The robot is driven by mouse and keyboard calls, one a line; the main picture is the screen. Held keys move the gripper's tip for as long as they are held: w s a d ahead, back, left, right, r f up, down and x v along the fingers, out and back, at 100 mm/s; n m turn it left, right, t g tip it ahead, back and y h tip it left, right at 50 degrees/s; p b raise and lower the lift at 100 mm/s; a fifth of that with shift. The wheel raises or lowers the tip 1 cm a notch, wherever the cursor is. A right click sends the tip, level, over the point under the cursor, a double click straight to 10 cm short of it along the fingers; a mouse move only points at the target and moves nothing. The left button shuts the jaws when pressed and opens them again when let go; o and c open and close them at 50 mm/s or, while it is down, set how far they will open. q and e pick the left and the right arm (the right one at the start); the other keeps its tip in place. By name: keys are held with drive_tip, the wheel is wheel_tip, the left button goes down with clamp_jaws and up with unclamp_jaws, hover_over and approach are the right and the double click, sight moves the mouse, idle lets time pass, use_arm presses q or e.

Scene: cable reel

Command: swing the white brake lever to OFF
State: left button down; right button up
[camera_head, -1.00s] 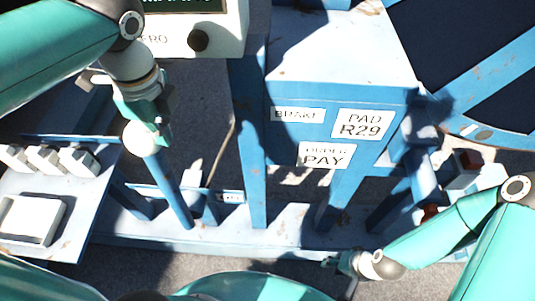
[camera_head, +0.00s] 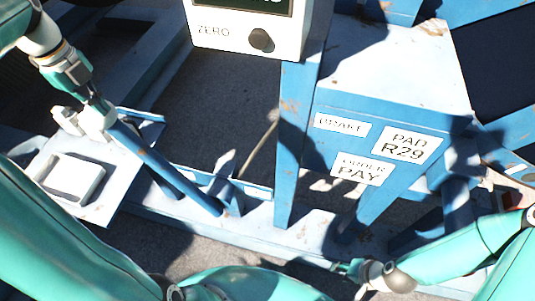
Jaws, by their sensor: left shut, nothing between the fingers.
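The brake lever is a blue rod (camera_head: 165,170) with a whitish knob (camera_head: 98,120) at its upper left end. It leans far to the left from its foot on the blue base frame. My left gripper (camera_head: 94,100) is shut and empty, its fingertips at the knob, seemingly touching it. The knob overlaps white blocks behind it, so its outline is hard to tell. A white BRAKE label (camera_head: 341,125) is on the blue cabinet; no OFF mark is readable. My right gripper (camera_head: 345,267) is low right of centre, away from the lever; its fingers are too small to judge.
A pale panel (camera_head: 113,197) with a raised square frame (camera_head: 73,180) and white blocks lies left of the lever. A white ZERO box (camera_head: 225,33) with a dark knob stands above. The blue cabinet (camera_head: 395,115) bounds the right. Grey floor shows between.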

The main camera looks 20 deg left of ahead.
use_arm(q)
drive_tip(key=shift+a+f, duration=0.3)
drive_tip(key=shift+a, duration=0.5)
drive_tip(key=shift+s+a, duration=0.2)
drive_tip(key=shift+a, duration=0.1)
drive_tip(key=shift+s+a+f, duration=0.1)
drive_tip(key=shift+a+f, duration=0.05)
drive_tip(key=shift+a, duration=0.05)
drive_tip(key=shift+d+r, duration=0.25)
drive_tip(key=shift+d, duration=0.15)
wheel_tip(320, 180, up, 12)
drive_tip(key=p, duration=0.2)
drive_tip(key=shift+s+a+f, duration=0.2)
drive_tip(key=shift+s, duration=0.25)
